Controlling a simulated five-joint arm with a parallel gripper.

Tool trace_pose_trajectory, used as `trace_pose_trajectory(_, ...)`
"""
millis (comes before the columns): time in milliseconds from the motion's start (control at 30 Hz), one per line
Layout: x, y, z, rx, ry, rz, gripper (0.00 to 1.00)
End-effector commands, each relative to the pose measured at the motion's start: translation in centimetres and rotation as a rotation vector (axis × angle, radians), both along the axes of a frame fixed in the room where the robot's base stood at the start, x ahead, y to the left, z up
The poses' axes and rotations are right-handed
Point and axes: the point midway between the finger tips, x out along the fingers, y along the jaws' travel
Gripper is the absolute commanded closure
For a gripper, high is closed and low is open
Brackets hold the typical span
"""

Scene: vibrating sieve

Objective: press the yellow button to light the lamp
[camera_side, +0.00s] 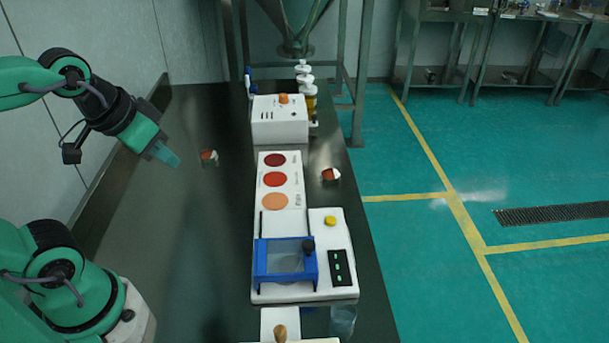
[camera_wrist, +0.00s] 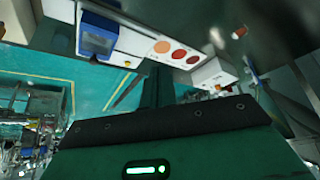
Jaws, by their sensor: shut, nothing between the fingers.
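The yellow button (camera_side: 330,221) is a small round cap on the right part of a white machine base (camera_side: 316,290), behind a black panel with green marks (camera_side: 341,267). Nothing touches it. It also shows, very small, in the wrist view (camera_wrist: 127,63). Which part is the lamp I cannot tell. My gripper (camera_side: 170,158) is shut and empty, high over the left side of the bench, well left of and apart from the button.
A blue frame (camera_side: 286,261) stands left of the button. Behind it lies a white strip with coloured discs (camera_side: 275,179), then a white box with an orange knob (camera_side: 280,120). Small red-and-white pieces lie at left (camera_side: 208,156) and right (camera_side: 330,175). The bench's left side is mostly bare.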

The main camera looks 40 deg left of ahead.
Motion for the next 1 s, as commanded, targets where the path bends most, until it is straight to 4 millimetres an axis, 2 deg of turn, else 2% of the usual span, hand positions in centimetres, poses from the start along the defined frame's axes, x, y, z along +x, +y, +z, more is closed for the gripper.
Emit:
trace_pose_trajectory(367, 0.1, 0.0, 0.1, -0.001, 0.001, 0.002, 1.0)
trace_pose_trajectory(567, 0.7, -0.2, 0.4, -0.015, 0.015, 0.018, 1.0)
trace_pose_trajectory(767, 2.4, -0.8, 1.0, -0.046, 0.047, 0.06, 1.0)
trace_pose_trajectory(1000, 5.3, -1.9, 1.8, -0.095, 0.101, 0.136, 1.0)
